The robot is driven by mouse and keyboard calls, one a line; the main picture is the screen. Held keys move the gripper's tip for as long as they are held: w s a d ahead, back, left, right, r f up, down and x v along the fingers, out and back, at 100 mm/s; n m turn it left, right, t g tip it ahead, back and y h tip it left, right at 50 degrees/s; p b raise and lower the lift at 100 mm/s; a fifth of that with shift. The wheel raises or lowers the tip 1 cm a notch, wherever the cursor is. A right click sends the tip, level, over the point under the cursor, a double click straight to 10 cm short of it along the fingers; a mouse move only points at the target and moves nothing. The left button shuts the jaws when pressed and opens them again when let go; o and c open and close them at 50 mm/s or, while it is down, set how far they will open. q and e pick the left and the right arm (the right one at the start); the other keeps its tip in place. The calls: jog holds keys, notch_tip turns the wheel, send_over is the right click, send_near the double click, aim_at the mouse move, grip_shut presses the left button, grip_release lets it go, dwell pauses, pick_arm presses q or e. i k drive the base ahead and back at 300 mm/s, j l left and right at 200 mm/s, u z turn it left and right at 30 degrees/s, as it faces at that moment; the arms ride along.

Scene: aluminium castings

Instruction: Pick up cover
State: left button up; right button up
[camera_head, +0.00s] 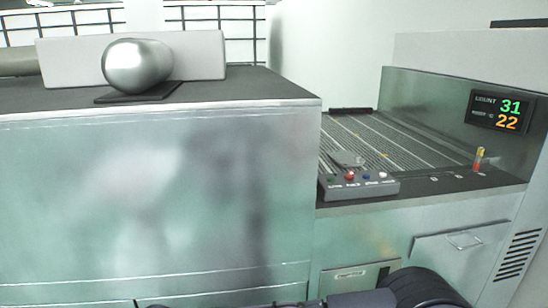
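A small flat grey metal piece (347,158) lies on the dark slatted bed of the machine at the right, just behind the button panel. It may be the cover, but it is too small to be sure. A shiny rounded silver metal body (138,65) rests on a thin black pad (138,92) on the dark top at the left, in front of a pale block. Neither of my grippers shows. Dark rounded parts at the bottom right edge look like my own arm.
A grey button panel (359,187) sits at the bed's front edge. A small red-and-yellow upright item (479,158) stands at right. A display (500,111) reads 31 and 22. The large metal cabinet (160,200) fills the left. The slatted bed (385,135) is mostly clear.

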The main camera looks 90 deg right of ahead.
aim_at(344, 159)
jog(key=z, duration=3.4)
